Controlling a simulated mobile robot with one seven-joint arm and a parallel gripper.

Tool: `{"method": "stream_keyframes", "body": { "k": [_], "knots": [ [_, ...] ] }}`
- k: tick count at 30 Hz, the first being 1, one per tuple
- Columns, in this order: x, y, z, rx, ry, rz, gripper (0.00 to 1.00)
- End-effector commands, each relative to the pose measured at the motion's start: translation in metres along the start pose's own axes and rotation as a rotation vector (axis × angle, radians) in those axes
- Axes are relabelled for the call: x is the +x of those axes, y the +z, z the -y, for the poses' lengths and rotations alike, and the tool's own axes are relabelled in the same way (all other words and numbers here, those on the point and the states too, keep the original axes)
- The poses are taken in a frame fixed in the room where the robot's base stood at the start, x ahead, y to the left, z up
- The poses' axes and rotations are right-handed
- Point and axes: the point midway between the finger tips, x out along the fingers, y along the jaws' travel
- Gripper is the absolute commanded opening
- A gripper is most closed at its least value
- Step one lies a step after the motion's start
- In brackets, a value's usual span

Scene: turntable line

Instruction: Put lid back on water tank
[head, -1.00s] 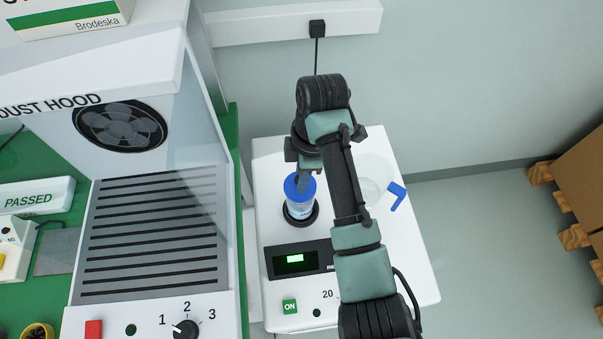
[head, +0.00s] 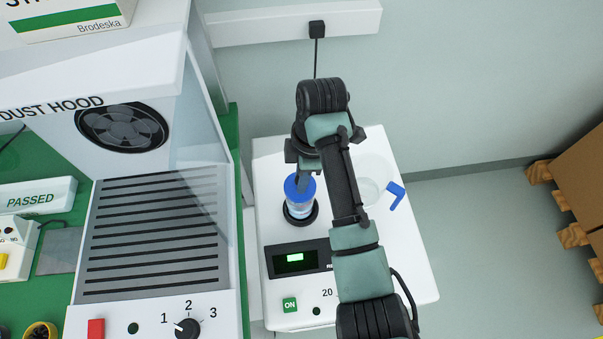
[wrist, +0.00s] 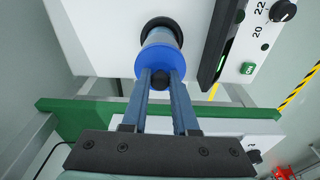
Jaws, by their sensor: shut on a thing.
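The water tank (head: 300,210) is a clear, bluish cylinder standing upright in a black ring on top of a white machine; it also shows in the wrist view (wrist: 160,37). The round blue lid (head: 299,190) is at the tank's top, and in the wrist view the lid (wrist: 160,62) covers the tank's end. I cannot tell whether it is fully seated. My gripper (wrist: 160,82) is shut on the lid's small dark knob. In the head view my gripper (head: 302,178) is directly above the lid, partly hidden by my wrist.
The white machine (head: 410,270) has a display (head: 296,258) and a green ON button (head: 290,304). A clear round vessel (head: 372,190) with a blue handle (head: 395,195) stands right of my arm. A dust hood (head: 150,130) is close on the left, a wall behind.

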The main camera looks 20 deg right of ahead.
Motion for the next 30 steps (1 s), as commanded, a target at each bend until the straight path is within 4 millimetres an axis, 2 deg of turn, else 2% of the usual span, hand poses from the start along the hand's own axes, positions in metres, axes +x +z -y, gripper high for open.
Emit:
{"method": "stream_keyframes", "body": {
  "k": [14, 15, 19, 20, 26, 30],
  "knots": [
    [0.0003, -0.0002, 0.0001, 0.000, 0.000, 0.000, 0.00],
    [0.0003, -0.0002, 0.0001, 0.000, 0.000, 0.000, 0.35],
    [0.0002, -0.0002, 0.0001, 0.000, 0.000, 0.000, 0.58],
    [0.0002, -0.0002, 0.0001, 0.000, 0.000, 0.000, 0.62],
    [0.0002, -0.0002, 0.0001, 0.000, 0.000, 0.000, 0.62],
    [0.0003, -0.0002, 0.0002, 0.000, -0.001, 0.000, 0.86]
  ]
}}
